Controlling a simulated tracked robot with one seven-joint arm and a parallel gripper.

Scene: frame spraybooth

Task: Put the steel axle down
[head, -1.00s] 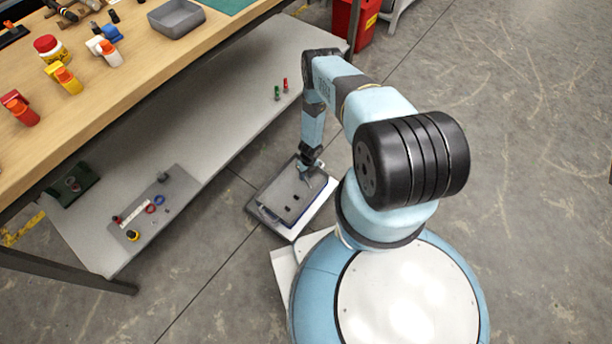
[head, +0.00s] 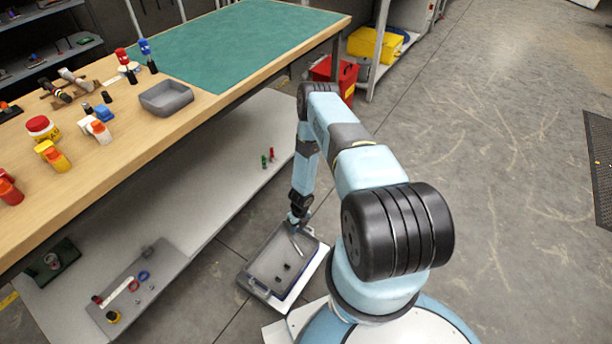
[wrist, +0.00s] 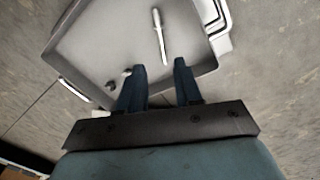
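The steel axle (wrist: 160,38) is a thin, bright stepped rod. In the wrist view it appears to lie on the floor of a grey tray (wrist: 88,82), ahead of my fingertips. It also shows in the head view as a pale rod (head: 297,243) near the tray's far end. My gripper (wrist: 160,66) has its two dark blue fingers apart, with nothing held between them. In the head view my gripper (head: 297,218) hangs just above the far end of the tray (head: 262,258). The gap between fingertips and axle is hard to judge.
Two small dark parts (head: 282,272) also lie in the tray, which sits low beside my base. The workbench (head: 150,125) with its lower shelf (head: 215,195) stands to the left. A red bin (head: 334,76) stands beyond.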

